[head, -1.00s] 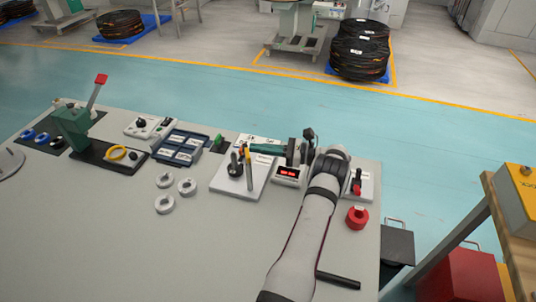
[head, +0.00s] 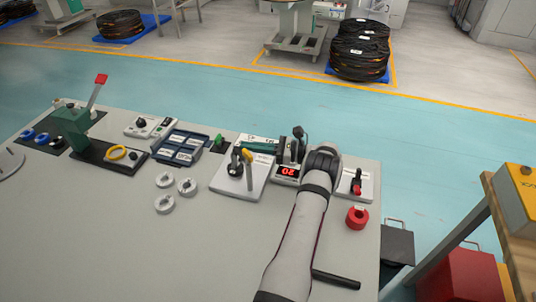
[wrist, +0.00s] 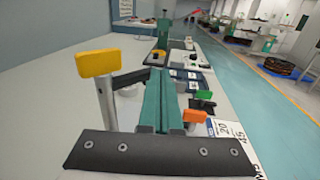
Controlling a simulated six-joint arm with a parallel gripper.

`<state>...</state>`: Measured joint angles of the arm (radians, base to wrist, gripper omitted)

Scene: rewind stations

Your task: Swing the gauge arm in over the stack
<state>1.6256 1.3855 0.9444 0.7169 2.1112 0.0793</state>
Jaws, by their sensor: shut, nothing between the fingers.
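The gauge arm (head: 249,172) shows as a yellow-tipped piece on a white base plate (head: 254,186). A dark round piece (head: 235,168), apparently the stack, is close to its left. In the wrist view the yellow tip (wrist: 97,63) caps a grey post on the left, with a dark bar behind it. My gripper (head: 247,146) has green fingers, shut and empty, just behind the yellow tip. In the wrist view the gripper (wrist: 155,70) is right of the post, apparently with a gap. I cannot tell whether the gauge arm reaches over the stack.
A red display (head: 288,171) stands right of the plate. A switch box (head: 355,184) and a red button (head: 357,218) are farther right. Several grey rings (head: 165,204) and a blue tray (head: 180,148) lie to the left. The front bench is mostly clear.

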